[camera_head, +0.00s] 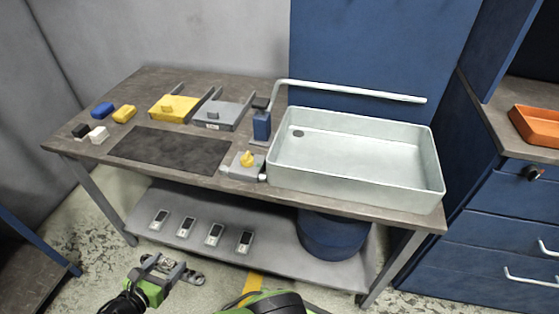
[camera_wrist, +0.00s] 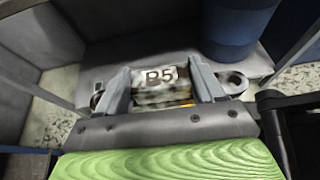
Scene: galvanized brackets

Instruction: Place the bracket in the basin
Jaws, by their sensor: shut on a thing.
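My gripper (camera_head: 163,264) is low in front of the bench, at the lower left of the head view. In the wrist view my gripper (camera_wrist: 163,84) is shut on a grey metal bracket (camera_wrist: 232,82) with a "B5" label between the fingers. The bracket's rounded ends with holes stick out on both sides, and one end of the bracket (camera_head: 194,278) shows in the head view. The basin (camera_head: 350,185) is a pale, shallow rectangular tub on the right of the bench top, with a dark drain at its far left. No object lies inside it.
A pipe (camera_head: 350,91) runs over the basin's back edge. Left of it are a blue bottle (camera_head: 261,125), a yellow-topped block (camera_head: 247,160), yellow and grey trays, and a dark mat (camera_head: 170,149). The lower shelf (camera_head: 275,255) holds several small grey items and a blue bin (camera_head: 333,236).

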